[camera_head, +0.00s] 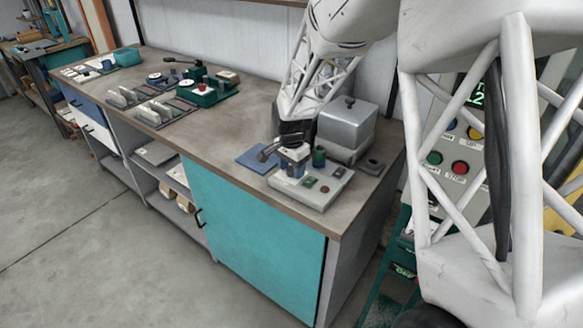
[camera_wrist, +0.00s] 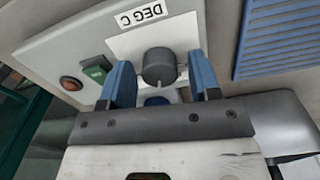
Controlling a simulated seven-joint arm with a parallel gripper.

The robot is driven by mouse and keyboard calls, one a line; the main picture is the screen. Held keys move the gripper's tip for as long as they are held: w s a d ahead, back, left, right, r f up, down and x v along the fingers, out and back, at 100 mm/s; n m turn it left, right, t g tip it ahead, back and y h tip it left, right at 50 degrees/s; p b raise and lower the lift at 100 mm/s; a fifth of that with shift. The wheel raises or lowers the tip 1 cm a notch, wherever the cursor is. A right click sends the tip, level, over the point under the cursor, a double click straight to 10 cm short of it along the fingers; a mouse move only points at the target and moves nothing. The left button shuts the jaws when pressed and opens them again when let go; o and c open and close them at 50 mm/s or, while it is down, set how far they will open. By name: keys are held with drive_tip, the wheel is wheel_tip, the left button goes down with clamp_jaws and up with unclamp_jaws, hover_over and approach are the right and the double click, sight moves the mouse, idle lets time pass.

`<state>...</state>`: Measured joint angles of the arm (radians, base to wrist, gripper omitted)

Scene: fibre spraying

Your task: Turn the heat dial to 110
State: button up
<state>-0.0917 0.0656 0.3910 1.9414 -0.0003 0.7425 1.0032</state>
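The heat dial (camera_wrist: 158,67) is a dark grey round knob on a pale panel (camera_wrist: 60,50), with a white "DEG C" label (camera_wrist: 150,30) beside it, upside down in the wrist view. My gripper (camera_wrist: 163,72) has its two blue fingers apart, one on each side of the dial. A small gap shows between each finger and the knob, so it looks open and not clamped. I cannot read the dial's setting. In the head view, my gripper (camera_head: 293,165) is low over the pale control box (camera_head: 312,190) and hides the dial.
A green switch (camera_wrist: 96,68) and a red button (camera_wrist: 71,83) sit left of the dial. A blue slotted plate (camera_wrist: 280,40) lies to its right. The bench middle (camera_head: 215,130) is clear.

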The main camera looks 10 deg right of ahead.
sight(292, 169)
drive_tip(key=shift+r, duration=0.15)
drive_tip(key=shift+r, duration=3.75)
drive_tip(key=shift+s+d+r, duration=0.1)
drive_tip(key=shift+s+r, duration=0.25)
drive_tip(key=s+d+r+n+t, duration=0.1)
drive_tip(key=s+d+r+n, duration=0.1)
drive_tip(key=s+r, duration=0.45)
drive_tip(key=s+d+r+n, duration=0.2)
drive_tip(key=s+r+n, duration=0.1)
drive_tip(key=s, duration=0.7)
drive_tip(key=s+n, duration=0.1)
drive_tip(key=s, duration=0.5)
drive_tip(key=s+d+r+n+t, duration=0.1)
drive_tip(key=s+n, duration=0.1)
drive_tip(key=s, duration=0.5)
drive_tip(key=s+d+r+n, duration=0.1)
drive_tip(key=s+n, duration=0.1)
drive_tip(key=s, duration=0.5)
drive_tip(key=shift+s+d+t, duration=0.2)
drive_tip(key=shift+t, duration=0.1)
